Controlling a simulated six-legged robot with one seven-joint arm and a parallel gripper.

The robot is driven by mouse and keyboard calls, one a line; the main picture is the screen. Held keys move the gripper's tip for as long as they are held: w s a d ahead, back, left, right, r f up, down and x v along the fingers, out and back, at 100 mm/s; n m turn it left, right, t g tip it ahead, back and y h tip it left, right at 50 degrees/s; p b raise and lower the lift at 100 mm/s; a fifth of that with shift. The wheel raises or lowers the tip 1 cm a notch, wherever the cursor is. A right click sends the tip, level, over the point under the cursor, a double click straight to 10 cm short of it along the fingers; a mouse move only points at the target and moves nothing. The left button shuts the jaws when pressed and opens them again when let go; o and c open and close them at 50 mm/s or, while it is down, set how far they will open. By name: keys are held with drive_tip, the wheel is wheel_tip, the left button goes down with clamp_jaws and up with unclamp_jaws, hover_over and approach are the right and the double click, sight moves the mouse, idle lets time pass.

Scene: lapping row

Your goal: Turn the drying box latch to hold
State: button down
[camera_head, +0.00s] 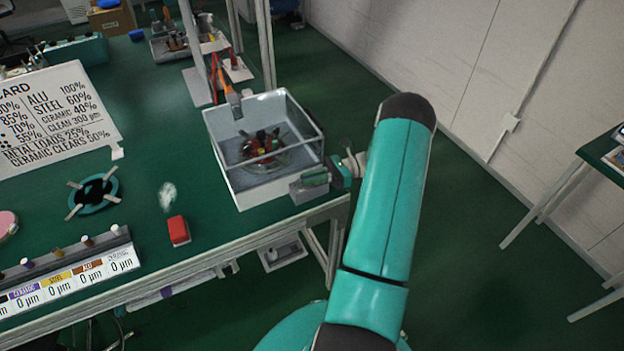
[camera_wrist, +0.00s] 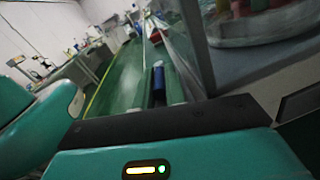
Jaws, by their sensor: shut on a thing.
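The drying box (camera_head: 222,165) is a clear, open-topped box at the table's right front corner, with red and dark items in a round dish inside. My gripper (camera_head: 322,179) is at the box's front right corner, coming in from the right. It is shut on the latch, a small grey block-like part (camera_head: 306,190) low on that corner, mostly hidden by my gripper. In the wrist view, a dark blue piece (camera_wrist: 158,82) shows just beyond my gripper's body; I cannot tell whether it is part of the latch. The latch's angle and any hold mark are unreadable.
A red block (camera_head: 179,230) and a label rack (camera_head: 75,275) are on the green table left of the box. A metal post (camera_head: 265,45) and an orange-handled tool (camera_head: 230,92) stand close behind it.

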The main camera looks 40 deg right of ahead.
drive_tip(key=shift+d, duration=0.1)
idle(0.3)
drive_tip(key=c, duration=1.7)
unclamp_jaws()
drive_tip(key=v, duration=1.3)
drive_tip(key=shift+d, duration=0.4)
